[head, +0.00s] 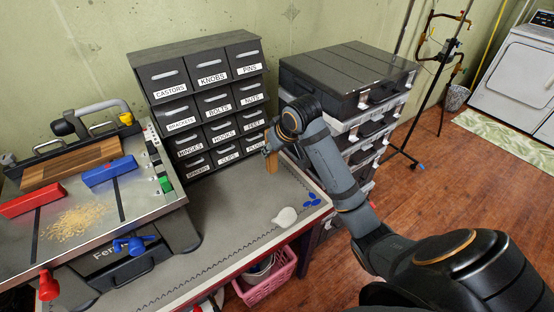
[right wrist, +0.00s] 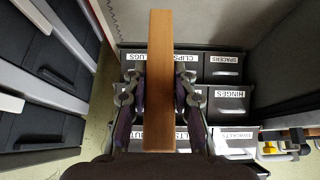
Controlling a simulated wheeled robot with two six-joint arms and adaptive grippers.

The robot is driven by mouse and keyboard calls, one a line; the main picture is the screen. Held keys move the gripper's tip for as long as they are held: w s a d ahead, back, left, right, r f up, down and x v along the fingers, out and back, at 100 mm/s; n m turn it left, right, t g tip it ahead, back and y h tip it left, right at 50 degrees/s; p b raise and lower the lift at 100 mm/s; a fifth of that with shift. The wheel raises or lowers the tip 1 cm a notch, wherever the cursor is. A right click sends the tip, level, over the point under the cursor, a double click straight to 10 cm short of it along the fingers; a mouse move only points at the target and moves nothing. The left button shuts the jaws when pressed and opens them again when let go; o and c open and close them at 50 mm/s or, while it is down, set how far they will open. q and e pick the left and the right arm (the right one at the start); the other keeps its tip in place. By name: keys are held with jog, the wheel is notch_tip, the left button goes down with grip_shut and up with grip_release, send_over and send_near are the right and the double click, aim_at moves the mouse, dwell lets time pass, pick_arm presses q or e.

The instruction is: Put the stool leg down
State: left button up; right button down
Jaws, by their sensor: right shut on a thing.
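The stool leg (right wrist: 160,60) is a straight, square-edged piece of orange-brown wood. In the right wrist view it runs lengthwise between the two fingers of my right gripper (right wrist: 159,92), which is shut on it. In the head view the right gripper (head: 269,147) is in front of the lower right of the drawer cabinet, over the back of the workbench (head: 235,213). A short part of the leg shows below the fingers, and my gripper hides the rest. I cannot tell whether its lower end touches the bench. My left gripper is not in view.
The labelled drawer cabinet (head: 207,101) stands close behind the gripper. A white object (head: 285,217) and blue pieces (head: 312,201) lie near the bench's right edge. A machine table with sawdust (head: 75,220) is at left, black stacked cases (head: 345,75) at right. The bench middle is clear.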

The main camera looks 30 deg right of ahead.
jog(key=shift+w+d+f+p, duration=0.15)
jog(key=shift+w+d+f, duration=0.65)
jog(key=shift+d+f, duration=0.95)
jog(key=shift+w+d+f+p, duration=0.1)
jog(key=shift+w+d+f, duration=0.75)
jog(key=shift+d+f, duration=0.9)
jog(key=shift+w+d+f+p, duration=0.15)
jog(key=shift+w+d+f, duration=0.85)
jog(key=shift+f, duration=1.25)
jog(key=shift+s+d+f, duration=0.1)
jog(key=shift+s+d, duration=0.05)
jog(key=shift+s, duration=0.1)
jog(key=c, duration=1.1)
grip_release()
jog(key=v, duration=1.2)
jog(key=shift+p, duration=0.3)
